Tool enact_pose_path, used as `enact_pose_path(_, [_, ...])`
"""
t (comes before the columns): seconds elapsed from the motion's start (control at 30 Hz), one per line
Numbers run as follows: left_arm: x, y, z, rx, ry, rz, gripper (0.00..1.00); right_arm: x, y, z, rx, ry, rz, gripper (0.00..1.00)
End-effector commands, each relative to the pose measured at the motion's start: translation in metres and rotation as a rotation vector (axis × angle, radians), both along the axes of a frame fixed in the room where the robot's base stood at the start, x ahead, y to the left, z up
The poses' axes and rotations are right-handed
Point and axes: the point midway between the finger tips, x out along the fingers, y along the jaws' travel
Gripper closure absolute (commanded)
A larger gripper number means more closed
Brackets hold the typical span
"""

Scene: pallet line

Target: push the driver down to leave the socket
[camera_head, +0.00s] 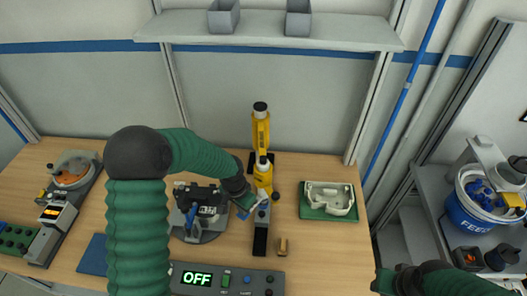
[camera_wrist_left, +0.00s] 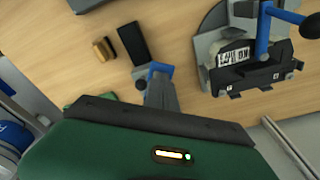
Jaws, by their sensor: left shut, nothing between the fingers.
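The yellow driver (camera_head: 261,130) with a black top stands upright in a yellow and grey stand (camera_head: 262,177) at the middle of the bench. I cannot make out a separate socket. My left gripper (camera_head: 249,208) is shut and empty, low in front of the stand, close to its grey and black base (camera_head: 260,238); I cannot tell whether it touches. In the left wrist view my left gripper (camera_wrist_left: 159,75) has blue and grey fingers beside the black base part (camera_wrist_left: 132,42); the driver is out of that view. My right gripper (camera_head: 388,281) is dark at the lower right, its fingers unclear.
A grey clamp fixture (camera_head: 193,235) with a blue lever stands left of the stand. A small brass block (camera_head: 283,246) lies to the right. A control box (camera_head: 225,280) reads OFF. A green tray (camera_head: 328,213) holds a cream shell. A blue feeder bucket (camera_head: 470,213) stands far right.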

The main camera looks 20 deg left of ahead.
Motion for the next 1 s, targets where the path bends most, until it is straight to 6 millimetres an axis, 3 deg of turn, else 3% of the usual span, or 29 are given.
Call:
enact_pose_path(0.57, [-0.001, 0.0, -0.013, 0.0, 0.003, -0.002, 1.0, 0.0, 0.0, -0.005, 0.0, 0.0, 0.0, 0.64])
enact_pose_path(1.0, [-0.003, -0.001, -0.011, -0.003, 0.011, -0.001, 1.0, 0.0, 0.0, 0.002, 0.0, 0.0, 0.0, 0.64])
